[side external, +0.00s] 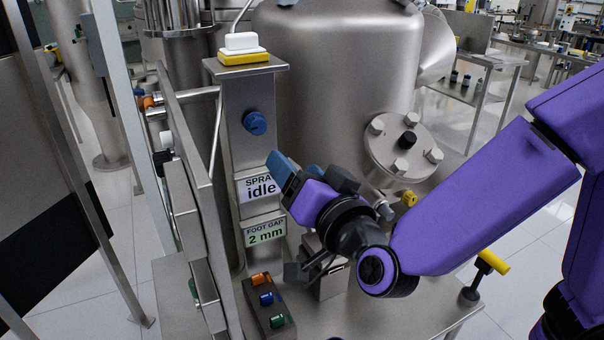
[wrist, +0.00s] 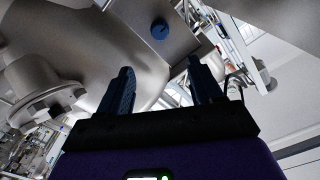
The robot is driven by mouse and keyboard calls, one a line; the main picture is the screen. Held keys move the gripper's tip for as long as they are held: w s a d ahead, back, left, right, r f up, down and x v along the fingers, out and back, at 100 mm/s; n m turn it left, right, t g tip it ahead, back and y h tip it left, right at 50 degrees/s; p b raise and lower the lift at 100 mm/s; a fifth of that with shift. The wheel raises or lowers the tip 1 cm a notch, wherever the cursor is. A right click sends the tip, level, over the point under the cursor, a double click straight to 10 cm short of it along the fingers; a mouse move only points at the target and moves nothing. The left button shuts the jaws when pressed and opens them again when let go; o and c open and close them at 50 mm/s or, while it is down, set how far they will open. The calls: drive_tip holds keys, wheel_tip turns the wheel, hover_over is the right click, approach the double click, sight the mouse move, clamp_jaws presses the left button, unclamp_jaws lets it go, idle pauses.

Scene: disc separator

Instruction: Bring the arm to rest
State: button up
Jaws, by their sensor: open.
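My gripper (side external: 293,170) is in front of the metal column in the side view, its blue fingers pointing up and to the left. In the wrist view the two fingers of my gripper (wrist: 162,78) stand apart with nothing between them. The blue knob (side external: 255,123) on the column is above and left of the fingertips, apart from them in the picture. It also shows in the wrist view (wrist: 160,29), beyond the fingers. The "SPRAY idle" label (side external: 260,188) is partly hidden by my gripper. The "FOOT GAP 2 mm" label (side external: 264,232) is below it.
A large steel vessel (side external: 335,70) with a bolted flange (side external: 402,146) stands behind my gripper. A white and yellow button (side external: 243,50) tops the column. A box with coloured switches (side external: 267,300) and a yellow-handled valve (side external: 490,263) are lower down. A metal frame (side external: 190,200) stands left.

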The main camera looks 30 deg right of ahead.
drive_tip(key=shift+s, duration=0.4)
drive_tip(key=s+d+f+n+g+y, duration=0.2)
drive_tip(key=s+f+n+g+y, duration=0.65)
drive_tip(key=n+g, duration=0.35)
drive_tip(key=s+d+f+n+g+h, duration=0.1)
drive_tip(key=s+d+n+g+h, duration=0.1)
drive_tip(key=s+d, duration=0.3)
drive_tip(key=s+d+f+n+g+h, duration=0.2)
drive_tip(key=s+d, duration=0.3)
drive_tip(key=d, duration=0.7)
drive_tip(key=s+d+f+n+g+h, duration=0.1)
drive_tip(key=s+d+n+h, duration=0.2)
drive_tip(key=d, duration=0.6)
drive_tip(key=shift+s+d+f+g+h, duration=0.15)
drive_tip(key=shift+s+g+h, duration=0.35)
drive_tip(key=shift+s, duration=0.5)
